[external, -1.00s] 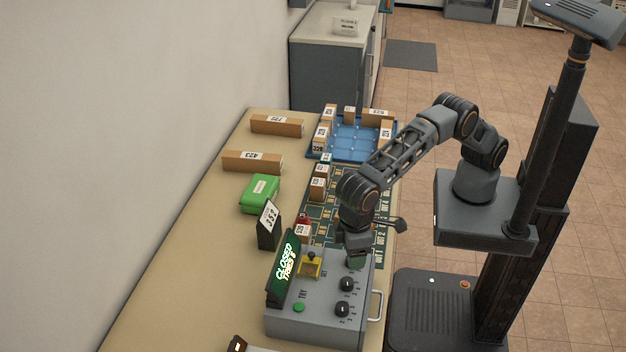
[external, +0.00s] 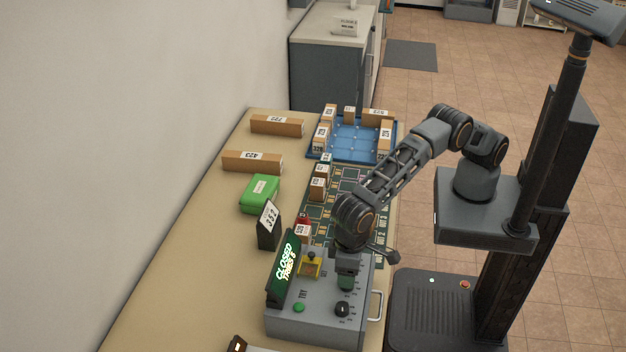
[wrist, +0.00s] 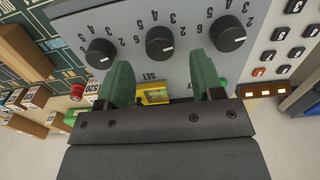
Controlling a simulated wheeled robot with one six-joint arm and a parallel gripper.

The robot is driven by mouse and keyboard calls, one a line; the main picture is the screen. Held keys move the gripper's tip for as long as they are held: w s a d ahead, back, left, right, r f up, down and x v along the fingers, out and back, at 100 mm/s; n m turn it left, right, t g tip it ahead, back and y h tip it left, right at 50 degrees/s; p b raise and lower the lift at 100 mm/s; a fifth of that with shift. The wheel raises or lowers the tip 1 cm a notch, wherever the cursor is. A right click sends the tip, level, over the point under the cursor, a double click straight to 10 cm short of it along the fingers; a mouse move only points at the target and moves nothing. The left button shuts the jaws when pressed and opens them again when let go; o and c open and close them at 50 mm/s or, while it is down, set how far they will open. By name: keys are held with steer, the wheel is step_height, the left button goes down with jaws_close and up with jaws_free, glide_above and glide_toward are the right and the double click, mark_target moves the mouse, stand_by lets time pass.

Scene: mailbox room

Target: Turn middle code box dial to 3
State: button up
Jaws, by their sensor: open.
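The grey code box (external: 285,323) stands on the near end of the table, with three black dials on its top face. In the wrist view the middle dial (wrist: 160,43) lies between and just beyond the green fingertips of my gripper (wrist: 161,66). The fingers are open, one on each side, and I cannot tell whether they touch the dial. Its white mark points to the lower right; the number it faces is unclear. The left dial (wrist: 100,53) and right dial (wrist: 228,34) are outside the fingers. In the external view my gripper (external: 347,284) hides the middle dial.
A sign reading CLOSED (external: 285,268) and a yellow switch (external: 310,266) stand on the box, with a green button (external: 299,307). A number card (external: 268,222), a green case (external: 260,193), cartons and a blue tray (external: 350,138) are farther back. A keypad (wrist: 285,45) shows right.

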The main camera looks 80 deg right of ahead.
steer(key=shift+f, duration=1.95)
steer(key=shift+c, duration=0.2)
steer(key=c, duration=0.9)
steer(key=n, duration=0.3)
steer(key=shift+n+b, duration=0.35)
steer(key=shift+n, duration=0.05)
steer(key=shift+n+b, duration=0.3)
steer(key=shift+n, duration=1.6)
